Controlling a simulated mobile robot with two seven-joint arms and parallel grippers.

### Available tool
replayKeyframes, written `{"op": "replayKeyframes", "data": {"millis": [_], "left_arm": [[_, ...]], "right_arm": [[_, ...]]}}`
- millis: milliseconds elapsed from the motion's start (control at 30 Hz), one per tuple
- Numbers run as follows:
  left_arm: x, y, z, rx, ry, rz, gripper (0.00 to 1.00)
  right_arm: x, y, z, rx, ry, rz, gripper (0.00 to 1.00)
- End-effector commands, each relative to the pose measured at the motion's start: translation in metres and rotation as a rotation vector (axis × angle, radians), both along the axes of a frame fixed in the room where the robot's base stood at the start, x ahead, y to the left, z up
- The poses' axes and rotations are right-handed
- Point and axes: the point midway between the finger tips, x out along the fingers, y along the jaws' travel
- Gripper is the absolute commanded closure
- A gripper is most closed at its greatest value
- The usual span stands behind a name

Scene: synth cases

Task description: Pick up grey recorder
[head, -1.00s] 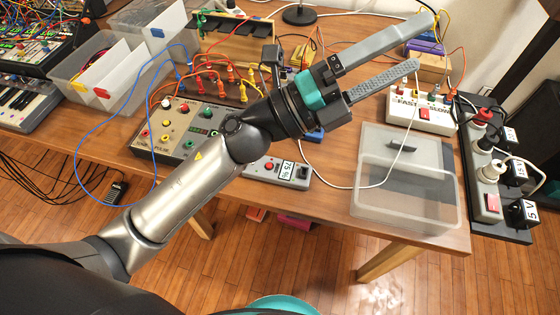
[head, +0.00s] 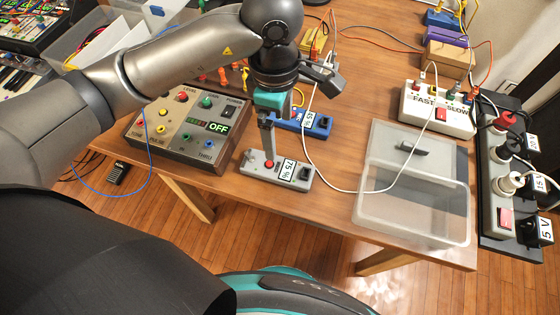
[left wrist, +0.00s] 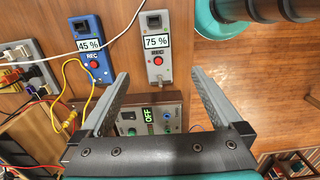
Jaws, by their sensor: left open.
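The grey recorder (head: 288,171) lies near the table's front edge, with a red button and a "75 %" label. It also shows in the left wrist view (left wrist: 156,58), its near end framed between the two fingertips. My left gripper (head: 268,148) points down over the recorder's left part, near the red button. In the left wrist view my left gripper (left wrist: 160,76) has its fingers wide apart with nothing held. I cannot tell whether the fingers touch the recorder. My right gripper is not in view.
A blue recorder (head: 318,124) marked "45 %" lies just behind the grey one. A control box (head: 190,128) showing "OFF" stands to the left. A translucent bin (head: 415,222) stands to the right. A white cable (head: 310,158) passes close by on the right.

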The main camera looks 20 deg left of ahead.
Motion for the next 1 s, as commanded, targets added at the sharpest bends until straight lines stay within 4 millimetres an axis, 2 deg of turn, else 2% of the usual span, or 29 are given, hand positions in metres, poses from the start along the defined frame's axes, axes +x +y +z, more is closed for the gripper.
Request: {"op": "replayKeyframes", "data": {"millis": [167,500,767,1000], "left_arm": [[0.002,0.008,-0.015,0.039,-0.005,0.002,0.0],[0.001,0.007,-0.084,0.034,-0.003,0.003,0.0],[0.002,0.007,-0.103,0.033,-0.007,0.002,0.0],[0.005,0.004,-0.139,0.032,-0.004,0.002,0.0]], "right_arm": [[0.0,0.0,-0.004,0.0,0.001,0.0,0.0],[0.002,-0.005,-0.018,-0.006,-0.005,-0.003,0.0],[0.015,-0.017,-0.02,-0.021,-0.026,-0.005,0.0],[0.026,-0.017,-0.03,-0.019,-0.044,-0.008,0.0]]}}
